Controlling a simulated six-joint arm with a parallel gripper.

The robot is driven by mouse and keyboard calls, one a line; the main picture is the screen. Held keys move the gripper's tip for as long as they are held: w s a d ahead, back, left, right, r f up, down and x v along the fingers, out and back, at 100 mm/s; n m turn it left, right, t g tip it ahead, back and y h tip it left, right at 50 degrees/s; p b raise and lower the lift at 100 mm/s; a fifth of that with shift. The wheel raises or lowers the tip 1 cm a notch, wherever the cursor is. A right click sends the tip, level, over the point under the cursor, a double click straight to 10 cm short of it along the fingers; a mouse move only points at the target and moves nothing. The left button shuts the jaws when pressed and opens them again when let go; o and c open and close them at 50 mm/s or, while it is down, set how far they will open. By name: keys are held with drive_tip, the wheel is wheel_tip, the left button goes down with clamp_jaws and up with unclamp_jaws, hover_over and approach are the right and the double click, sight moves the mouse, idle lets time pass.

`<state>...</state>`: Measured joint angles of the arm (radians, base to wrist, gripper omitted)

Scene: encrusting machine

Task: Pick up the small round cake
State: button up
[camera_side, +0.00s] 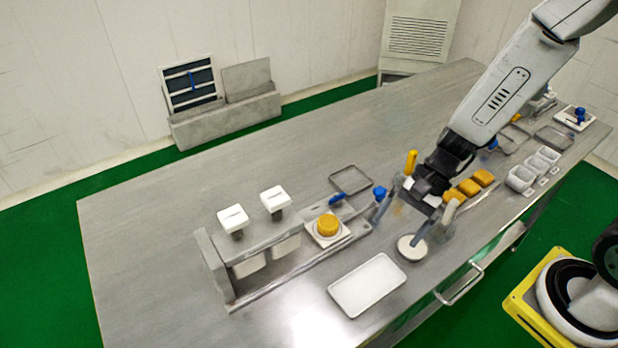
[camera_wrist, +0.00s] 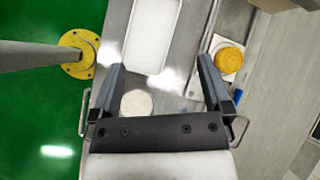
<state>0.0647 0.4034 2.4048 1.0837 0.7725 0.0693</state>
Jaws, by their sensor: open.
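The small round cake (camera_side: 327,226) is orange-yellow and sits on a white square plate (camera_side: 317,240) at the end of the metal frame. In the wrist view the cake (camera_wrist: 229,60) shows at upper right, just beyond the right fingertip. My gripper (camera_side: 403,222) is above the table, to the right of the cake in the side view. Its two fingers (camera_wrist: 160,64) are spread wide in the wrist view, with nothing held between them. The cake is apart from both fingers.
A white rectangular tray (camera_side: 367,285) lies near the table's front edge. A round white disc (camera_side: 412,247) lies below my gripper. Orange blocks (camera_side: 468,187) and white containers (camera_side: 520,179) stand to the right. Two white-topped units (camera_side: 233,217) stand left of the cake. The table's left end is clear.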

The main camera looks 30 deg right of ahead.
drive_tip(key=w+a+m+t+y, duration=0.2)
drive_tip(key=w+m+t+y, duration=0.1)
drive_tip(key=w+m, duration=0.25)
drive_tip(key=m+t, duration=0.5)
drive_tip(key=m, duration=0.2)
hover_over(335, 221)
drive_tip(key=s+d, duration=0.2)
drive_tip(key=d, duration=0.1)
drive_tip(key=shift+f+y, duration=0.3)
drive_tip(key=shift+f, duration=0.5)
drive_tip(key=shift+f, duration=0.1)
drive_tip(key=shift+f, duration=3)
drive_tip(key=shift+s+f, duration=0.1)
drive_tip(key=shift+f, duration=0.3)
drive_tip(key=shift+x, duration=2.5)
